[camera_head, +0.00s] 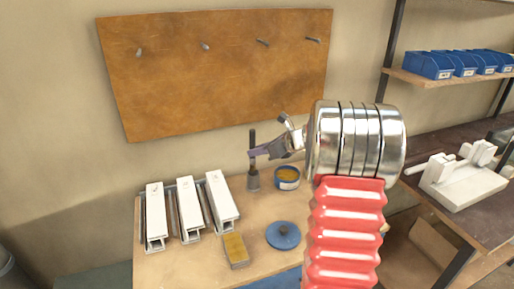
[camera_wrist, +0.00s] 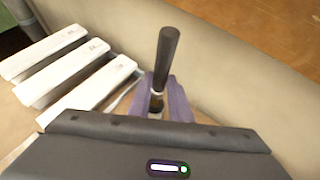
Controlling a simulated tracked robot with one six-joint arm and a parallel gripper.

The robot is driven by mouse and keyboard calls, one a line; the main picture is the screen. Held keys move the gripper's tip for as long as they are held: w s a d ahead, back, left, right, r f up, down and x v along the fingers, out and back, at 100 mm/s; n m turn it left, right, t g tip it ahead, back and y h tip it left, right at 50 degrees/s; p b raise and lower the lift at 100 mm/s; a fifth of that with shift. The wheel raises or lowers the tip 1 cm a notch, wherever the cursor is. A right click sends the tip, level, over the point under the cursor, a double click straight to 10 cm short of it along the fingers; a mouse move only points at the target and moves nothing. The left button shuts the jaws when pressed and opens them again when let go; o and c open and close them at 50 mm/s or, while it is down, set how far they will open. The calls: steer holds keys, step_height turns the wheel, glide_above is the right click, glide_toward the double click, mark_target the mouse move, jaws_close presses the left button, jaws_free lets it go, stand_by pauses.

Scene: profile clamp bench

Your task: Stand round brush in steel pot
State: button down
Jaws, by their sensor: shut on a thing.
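The round brush shows its dark upright handle (camera_head: 252,138) in the head view, and the handle also rises in the wrist view (camera_wrist: 167,60), leaning slightly. My gripper (camera_head: 256,152) is shut on the brush, with purple fingers (camera_wrist: 160,100) on both sides of it. Below the fingers a short grey flared shape (camera_head: 253,182) stands in line with the handle, close to the bench top. I cannot tell whether it is the brush's lower end or the steel pot around it. No other steel pot is clearly visible.
An open blue tin (camera_head: 287,178) with amber contents stands just right of the brush. A blue lid (camera_head: 283,236) and a yellow-topped block (camera_head: 235,250) lie nearer the front of the bench (camera_head: 195,262). Several white profiles (camera_head: 189,210) stand at left. A pegboard (camera_head: 215,75) hangs behind.

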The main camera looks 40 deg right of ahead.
mark_target(255, 163)
steer(key=shift+f, duration=2.6)
steer(key=c, duration=1.5)
jaws_free()
steer(key=shift+c, duration=0.2)
steer(key=v, duration=1.3)
steer(key=shift+s, duration=0.35)
steer(key=shift+d+r, duration=0.1)
